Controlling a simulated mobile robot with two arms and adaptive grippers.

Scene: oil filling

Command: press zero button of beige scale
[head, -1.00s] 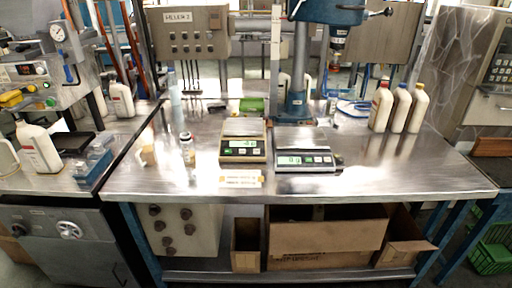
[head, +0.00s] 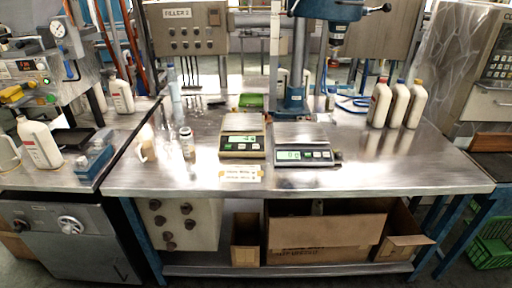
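The beige scale (head: 242,147) stands left of centre on the steel table, with a green lit display and a few small buttons on its front panel. The single buttons are too small to tell apart. A small paper label (head: 240,173) lies in front of the beige scale. Neither of my grippers is in the head view.
The steel table (head: 400,176) has free room along its front and right. Several white bottles (head: 397,104) stand at the right. A blue press column (head: 296,70) rises behind the scales.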

